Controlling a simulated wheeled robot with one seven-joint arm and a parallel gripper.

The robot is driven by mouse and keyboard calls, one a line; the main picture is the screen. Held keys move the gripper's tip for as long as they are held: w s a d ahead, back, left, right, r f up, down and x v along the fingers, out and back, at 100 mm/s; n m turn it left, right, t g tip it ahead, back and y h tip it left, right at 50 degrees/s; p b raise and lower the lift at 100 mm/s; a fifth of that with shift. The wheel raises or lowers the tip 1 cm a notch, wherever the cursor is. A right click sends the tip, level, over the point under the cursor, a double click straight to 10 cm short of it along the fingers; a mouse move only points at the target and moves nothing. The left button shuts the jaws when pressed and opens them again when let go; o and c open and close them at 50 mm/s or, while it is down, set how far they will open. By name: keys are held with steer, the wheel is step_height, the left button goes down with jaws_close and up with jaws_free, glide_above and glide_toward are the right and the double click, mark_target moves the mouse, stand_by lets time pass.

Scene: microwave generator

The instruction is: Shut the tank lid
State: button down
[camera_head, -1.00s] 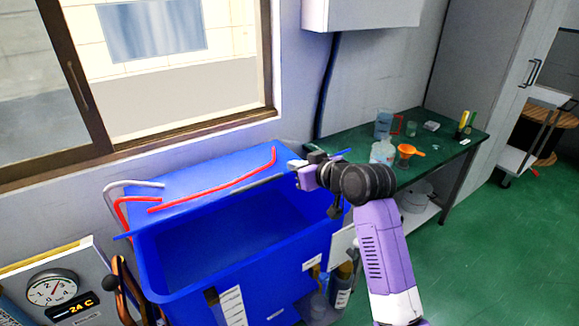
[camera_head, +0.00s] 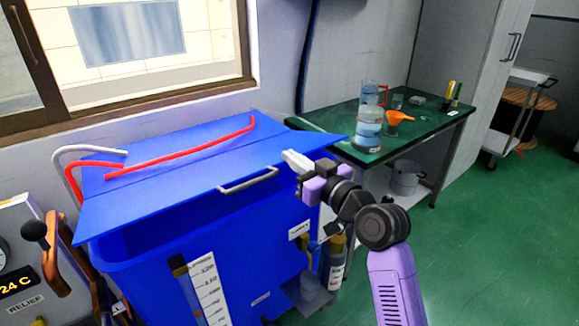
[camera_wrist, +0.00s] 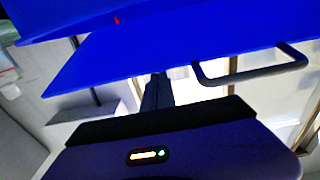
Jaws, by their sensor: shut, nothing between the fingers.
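The blue tank (camera_head: 150,268) stands below the window. Its blue lid panel (camera_head: 205,180) slopes out over the tank's mouth, with its front edge still above the rim and a dark gap beneath. A grey bar handle (camera_head: 248,181) is on the front edge; it also shows in the wrist view (camera_wrist: 252,76). My gripper (camera_head: 295,161) is shut and empty at the lid's right front part, right of the handle. In the wrist view the fingers (camera_wrist: 157,90) reach to the lid's edge; I cannot tell if they touch it.
A green-topped bench (camera_head: 420,140) with a beaker (camera_head: 367,130) and an orange funnel (camera_head: 397,118) stands at right. Bottles (camera_head: 337,265) stand by the tank's right side. Green floor at right is clear.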

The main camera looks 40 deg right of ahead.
step_height(320, 180, down, 10)
steer(key=s+t+b, duration=0.1)
steer(key=t+b, duration=0.1)
steer(key=b, duration=1.1)
steer(key=shift+s+r, duration=0.2)
steer(key=shift+f, duration=0.25)
steer(key=shift+r, duration=0.1)
step_height(320, 180, up, 6)
steer(key=f+p, duration=0.1)
steer(key=p, duration=0.3)
steer(key=f+b+v, duration=0.1)
steer(key=v, duration=0.9)
steer(key=shift+w, duration=0.1)
